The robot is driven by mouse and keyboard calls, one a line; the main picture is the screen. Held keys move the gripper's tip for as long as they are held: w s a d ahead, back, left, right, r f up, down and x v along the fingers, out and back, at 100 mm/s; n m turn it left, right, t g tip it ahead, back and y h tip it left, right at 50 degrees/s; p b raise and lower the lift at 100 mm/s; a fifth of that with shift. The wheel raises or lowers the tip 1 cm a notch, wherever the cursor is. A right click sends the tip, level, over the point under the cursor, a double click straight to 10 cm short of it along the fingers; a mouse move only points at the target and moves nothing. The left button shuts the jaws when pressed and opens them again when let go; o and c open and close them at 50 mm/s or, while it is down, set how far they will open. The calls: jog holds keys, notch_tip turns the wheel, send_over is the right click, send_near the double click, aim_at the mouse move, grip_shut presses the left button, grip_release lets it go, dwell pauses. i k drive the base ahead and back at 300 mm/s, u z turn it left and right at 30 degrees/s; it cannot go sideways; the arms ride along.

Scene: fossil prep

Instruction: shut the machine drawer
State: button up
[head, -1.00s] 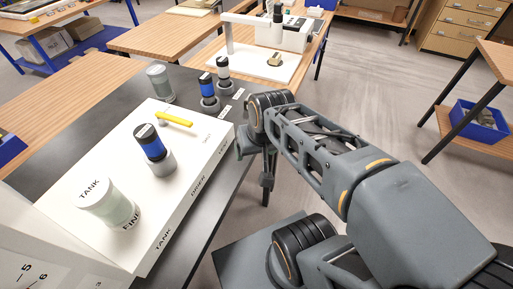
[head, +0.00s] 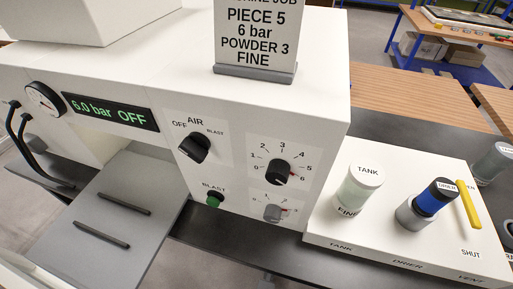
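The white machine (head: 190,80) fills the upper left and middle of the head view. At its lower left, a grey, flat, tray-like part that looks like the machine drawer (head: 120,255) sticks out from under the front, so it appears open. Two short dark bars (head: 124,203) lie on it, and I see nothing else on it. A pale edge (head: 28,272) shows at the bottom left; I cannot tell whether it is the drawer's front. The drawer's near end is cut off by the frame. My gripper is not in view.
The machine has a display (head: 112,112) reading 6.0 bar OFF, an AIR knob (head: 195,148), a dial (head: 279,172) and a green button (head: 214,198). A job sign (head: 255,40) stands on top. To the right, a white box (head: 350,235) carries a TANK jar (head: 359,188) and a blue-banded cylinder (head: 428,205).

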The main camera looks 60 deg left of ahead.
aim_at(111, 235)
jog(key=k, duration=0.45)
jog(key=u, duration=4.65)
jog(key=k, duration=0.4)
jog(key=i, duration=0.3)
jog(key=u, duration=0.55)
